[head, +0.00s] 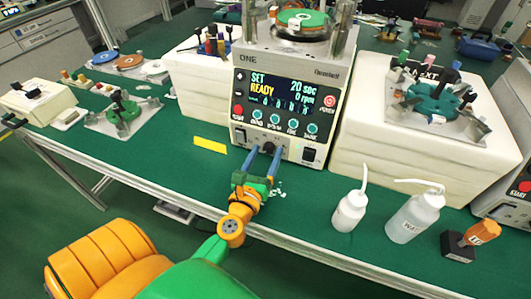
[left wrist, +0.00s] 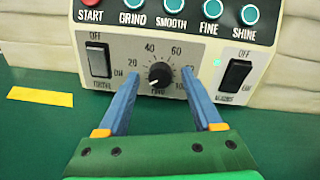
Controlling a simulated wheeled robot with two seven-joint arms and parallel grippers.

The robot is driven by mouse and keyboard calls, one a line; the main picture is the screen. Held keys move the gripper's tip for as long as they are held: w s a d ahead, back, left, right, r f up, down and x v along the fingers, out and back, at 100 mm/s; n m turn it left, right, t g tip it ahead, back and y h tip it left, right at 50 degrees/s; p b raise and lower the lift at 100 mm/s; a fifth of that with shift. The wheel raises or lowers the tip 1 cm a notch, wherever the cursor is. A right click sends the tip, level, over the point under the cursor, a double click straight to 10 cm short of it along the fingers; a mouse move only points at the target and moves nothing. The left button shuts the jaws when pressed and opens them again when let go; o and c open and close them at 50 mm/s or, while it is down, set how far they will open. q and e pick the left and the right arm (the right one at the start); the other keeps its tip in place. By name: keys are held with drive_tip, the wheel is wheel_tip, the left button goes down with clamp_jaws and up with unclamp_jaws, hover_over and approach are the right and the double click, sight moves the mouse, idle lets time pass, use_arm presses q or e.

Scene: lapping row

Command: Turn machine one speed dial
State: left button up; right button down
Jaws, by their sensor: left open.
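Machine one (head: 241,97) stands on the green bench, its screen reading SET READY, 20 sec, 0 rpm. Its speed dial, a round black knob (left wrist: 160,74), sits low on the front panel inside a printed scale. A pale mark on the knob points to the lower left. My left gripper (left wrist: 160,80) is open in front of the panel, its blue fingers to the left and right of the knob, with visible gaps on both sides. In the head view the left gripper (head: 265,155) covers part of the dial area. My right gripper is not in view.
Black rocker switches flank the dial, left (left wrist: 100,60) and right (left wrist: 235,75). A row of teal buttons is above. A yellow strip (head: 210,145) lies on the bench. Two white bottles (head: 349,212) (head: 414,218) and an orange-handled item (head: 480,233) stand at right.

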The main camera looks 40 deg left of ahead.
use_arm(q)
clamp_jaws()
drive_tip(key=shift+m, duration=0.3)
drive_tip(key=m, duration=0.4)
drive_tip(key=m+p, duration=0.1)
drive_tip(key=m, duration=0.2)
drive_tip(key=shift+m, duration=0.3)
drive_tip(key=m, duration=0.3)
drive_tip(key=shift+m+p, duration=0.3)
drive_tip(key=shift+m+t+h+p, duration=0.3)
drive_tip(key=shift+m+p, duration=0.05)
drive_tip(key=shift+m, duration=1.25)
drive_tip(key=shift+f+m, duration=0.1)
drive_tip(key=shift+m, duration=0.2)
